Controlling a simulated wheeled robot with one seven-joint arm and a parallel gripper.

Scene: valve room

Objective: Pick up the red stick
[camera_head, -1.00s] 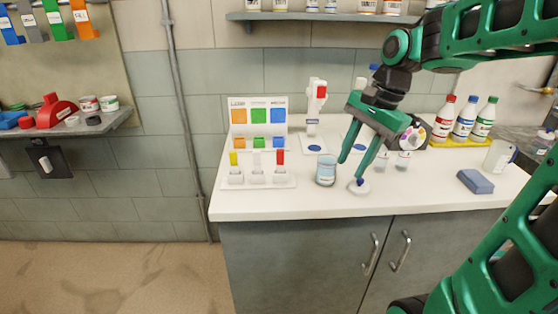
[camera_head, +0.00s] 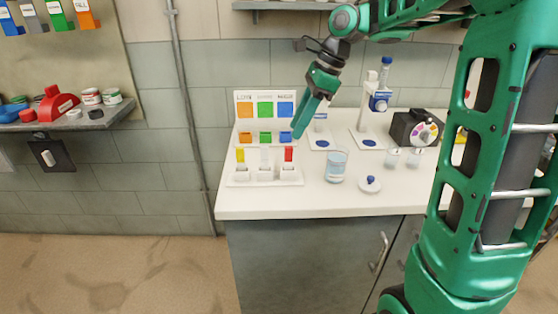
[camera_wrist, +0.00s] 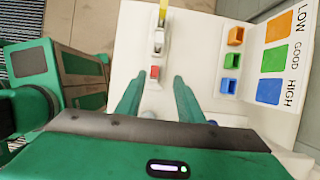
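The red stick (camera_head: 289,154) stands upright in the right-hand white holder of a row of three on the counter. A white stick (camera_head: 265,155) and a yellow stick (camera_head: 240,156) stand to its left. In the wrist view the red stick (camera_wrist: 154,72) lies between and just beyond my open fingers, with the white stick and yellow stick (camera_wrist: 163,8) farther off. My gripper (camera_head: 298,132) points down just above and beside the red stick in the head view. My gripper (camera_wrist: 155,84) holds nothing, and no contact with the stick shows.
Behind the sticks stands a white board (camera_head: 265,97) with orange, green and blue squares and small bins. A glass beaker (camera_head: 335,167) and a white lid with a blue knob (camera_head: 370,185) are to the right. The floor (camera_head: 110,275) at left is clear.

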